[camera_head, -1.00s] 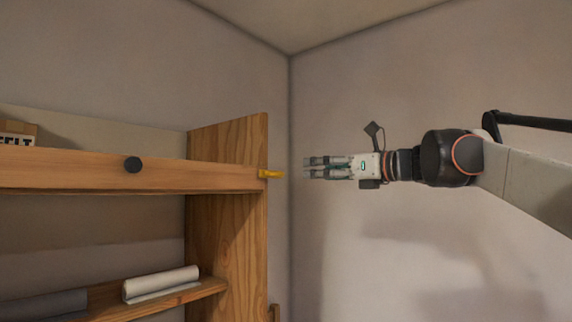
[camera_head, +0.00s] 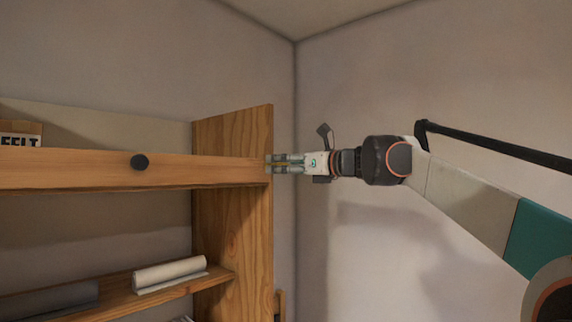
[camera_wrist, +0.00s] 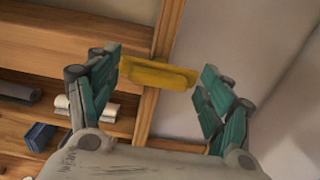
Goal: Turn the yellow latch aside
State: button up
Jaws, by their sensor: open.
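The yellow latch (camera_wrist: 158,75) sits at the right end of the wooden drawer front, by the cabinet's side panel. In the wrist view it lies crosswise between the fingers of my gripper (camera_wrist: 160,85), nearer the left finger, with a gap on the right side. In the head view my gripper (camera_head: 284,163) is at the panel's edge and mostly hides the latch; only a thin strip of yellow shows between the fingers. My gripper is open, and I see no firm hold on the latch.
The wooden drawer front (camera_head: 85,170) has a black knob (camera_head: 139,162). Below it, a shelf holds a white roll (camera_head: 170,271) and a dark roll (camera_wrist: 18,92). The cabinet's side panel (camera_head: 233,220) stands left of my gripper. Open room lies to the right, before the bare wall.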

jog(key=c, duration=1.1)
jog(key=shift+o, duration=0.2)
jog(key=shift+n, duration=0.3)
jog(key=n+p, duration=0.1)
jog(key=n, duration=0.7)
jog(key=n+p, duration=0.2)
jog(key=n, duration=0.7)
jog(key=shift+s+a+f, duration=0.1)
jog(key=shift+s+f, duration=0.05)
jog(key=shift+f, duration=0.05)
jog(key=shift+n, duration=0.3)
jog(key=o, duration=1.1)
jog(key=shift+c, duration=0.2)
